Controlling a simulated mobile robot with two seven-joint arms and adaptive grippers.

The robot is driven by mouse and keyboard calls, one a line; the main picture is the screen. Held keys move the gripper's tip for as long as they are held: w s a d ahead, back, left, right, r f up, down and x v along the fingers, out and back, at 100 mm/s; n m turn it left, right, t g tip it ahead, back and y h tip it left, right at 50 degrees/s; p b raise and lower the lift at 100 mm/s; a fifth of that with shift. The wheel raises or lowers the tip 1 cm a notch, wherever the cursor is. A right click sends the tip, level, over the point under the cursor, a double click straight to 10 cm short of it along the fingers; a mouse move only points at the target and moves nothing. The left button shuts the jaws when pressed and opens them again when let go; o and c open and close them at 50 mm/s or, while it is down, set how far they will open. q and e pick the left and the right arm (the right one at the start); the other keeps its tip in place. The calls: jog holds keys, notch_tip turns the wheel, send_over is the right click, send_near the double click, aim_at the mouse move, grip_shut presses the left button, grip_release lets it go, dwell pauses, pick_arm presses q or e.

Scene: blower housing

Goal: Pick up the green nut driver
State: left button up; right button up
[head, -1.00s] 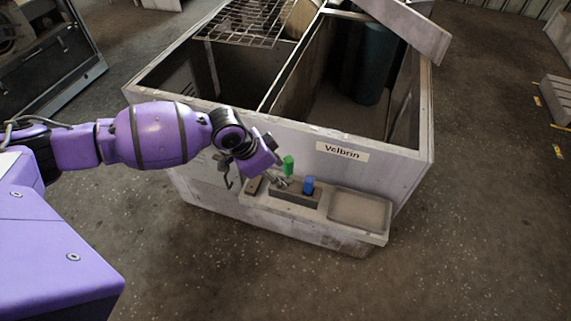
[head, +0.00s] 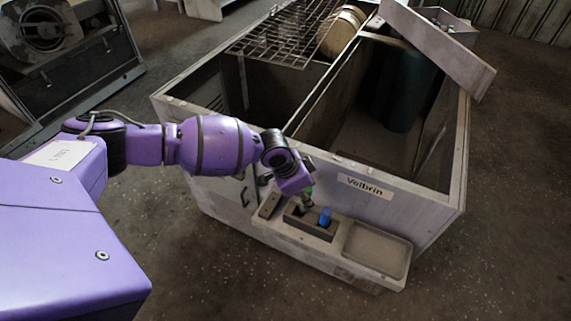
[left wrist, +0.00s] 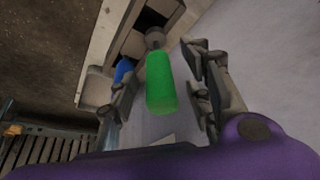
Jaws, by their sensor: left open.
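The green nut driver (left wrist: 160,82) stands in a holder on the ledge, its green handle towards the camera in the left wrist view. In the head view only a little green (head: 309,190) shows behind my gripper. My left gripper (left wrist: 163,66) is open, with one finger on each side of the green handle in the picture. A gap shows on the right side; I cannot tell whether the left finger touches. In the head view my left gripper (head: 306,196) is at the holder. My right gripper is not in view.
A blue-handled tool (head: 325,217) stands close beside the green one, behind the left finger in the left wrist view (left wrist: 122,68). The holder block (head: 300,219) sits on a ledge with a shallow tray (head: 376,249) at right. The large grey housing (head: 420,205) rises behind.

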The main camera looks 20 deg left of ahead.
pick_arm(q)
jog(key=shift+w, duration=0.15)
jog(key=shift+c, duration=0.3)
grip_shut()
jog(key=shift+r, duration=0.1)
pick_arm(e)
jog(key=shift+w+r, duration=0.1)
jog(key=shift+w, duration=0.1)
pick_arm(q)
jog(key=shift+r, duration=0.6)
jog(key=s+a+r+p, duration=0.1)
jog(key=s+r+p, duration=0.1)
jog(key=s+r, duration=0.9)
jog(key=s, duration=0.3)
jog(key=shift+a+r, duration=0.25)
jog(key=shift+r, duration=0.05)
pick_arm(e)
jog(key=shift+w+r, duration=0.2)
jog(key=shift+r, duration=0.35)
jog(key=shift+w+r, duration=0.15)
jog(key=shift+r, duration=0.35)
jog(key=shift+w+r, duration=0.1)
